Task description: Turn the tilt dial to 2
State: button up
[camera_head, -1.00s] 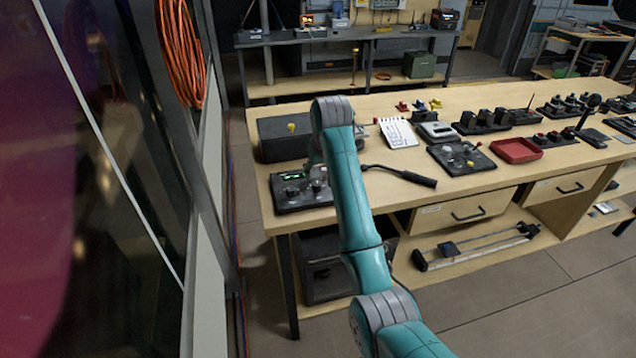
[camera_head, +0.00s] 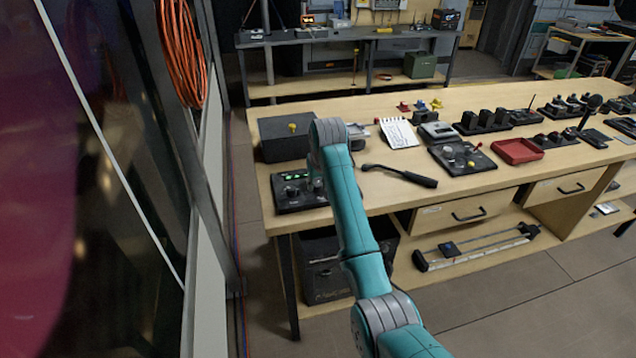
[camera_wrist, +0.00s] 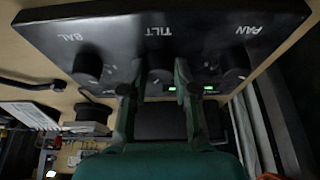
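The black control panel (camera_head: 290,206) lies on the left front corner of the wooden bench. In the wrist view the panel (camera_wrist: 110,28) appears upside down, with the labels BAL, TILT and PAN. The tilt dial (camera_wrist: 159,80) is the middle dark knob, below the TILT label. The BAL dial (camera_wrist: 88,66) is to its left and the PAN dial (camera_wrist: 235,66) to its right. My gripper (camera_wrist: 158,92) is open, with one finger on each side of the tilt dial; contact cannot be told. The dial's pointer and scale numbers are not readable.
Small green lights (camera_wrist: 208,88) glow on the panel. A dark box (camera_head: 283,138) stands behind the panel, and a black-handled tool (camera_head: 400,175) lies to its right. A glass wall (camera_head: 90,180) rises on the left. Other control panels and a red tray (camera_head: 517,151) are farther right.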

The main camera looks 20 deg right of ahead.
grip_shut()
jog(key=shift+n, duration=0.3)
jog(key=n+y, duration=0.2)
jog(key=n, duration=0.3)
jog(key=shift+d, duration=0.2)
jog(key=n+g+y, duration=0.1)
jog(key=n, duration=0.2)
jog(key=n+g+y, duration=0.1)
jog(key=n, duration=0.2)
jog(key=shift+w, duration=0.15)
jog(key=o, duration=1)
grip_release()
jog(key=shift+c, duration=0.2)
jog(key=v, duration=0.7)
jog(key=shift+r, duration=0.25)
